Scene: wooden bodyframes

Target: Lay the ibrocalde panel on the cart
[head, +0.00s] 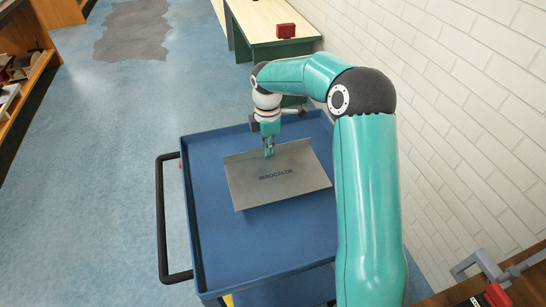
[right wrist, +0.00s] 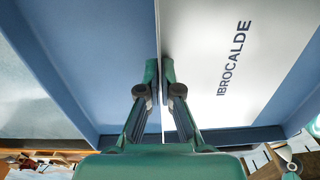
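The ibrocalde panel (head: 300,181) is a thin grey sheet with its name printed in dark letters and a raised flange along its far edge. It is over the blue cart's top tray (head: 232,255); I cannot tell whether it rests flat or hangs slightly above. My right gripper (head: 268,152) is at the middle of the flange. In the right wrist view, the gripper's fingers (right wrist: 160,78) are close together on either side of the panel's edge, shut on it, with the lettered face (right wrist: 205,60) to the right. My left gripper is not in view.
The cart's black handle (head: 161,215) is on its left side. A white brick wall (head: 470,100) runs along the right. A table with a small red box (head: 286,31) stands beyond the cart. A wooden shelf (head: 30,80) is at far left. Open floor (head: 100,170) lies between.

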